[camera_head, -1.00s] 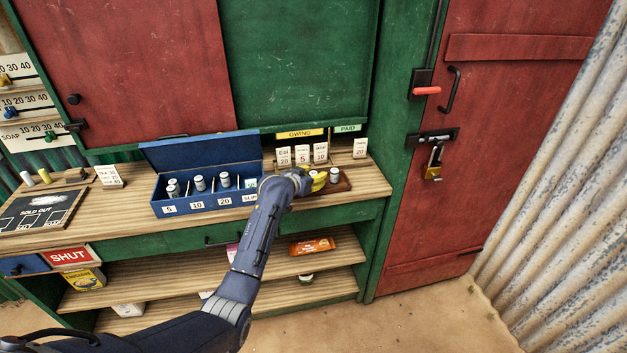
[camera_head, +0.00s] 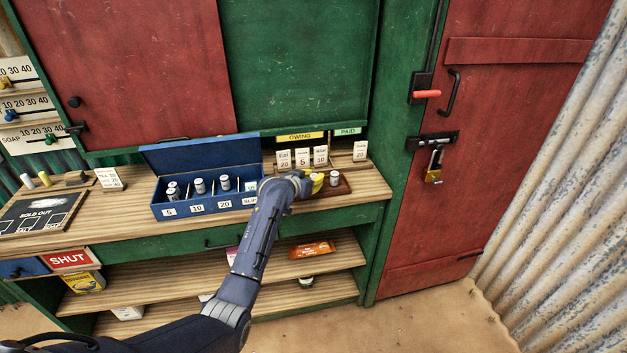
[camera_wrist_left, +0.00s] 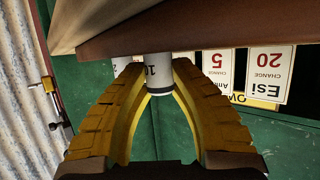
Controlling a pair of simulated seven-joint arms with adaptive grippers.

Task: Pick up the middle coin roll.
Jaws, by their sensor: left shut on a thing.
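My left gripper (camera_head: 316,182), with yellow fingers, is low over the small brown tray (camera_head: 345,187) on the counter's right. In the left wrist view, which is upside down, its fingers are shut on a white coin roll marked 10 (camera_wrist_left: 158,72), one on each side. The roll is upright with its lower end by the tray; I cannot tell whether it touches. The gripper hides the tray's left part. My right gripper is not in view.
Several name cards (camera_head: 302,158) stand close behind the tray, with a separate card (camera_head: 360,151) to the right. An open blue cash box (camera_head: 205,203) holding several rolls stands left of my gripper. The counter's front edge is close below.

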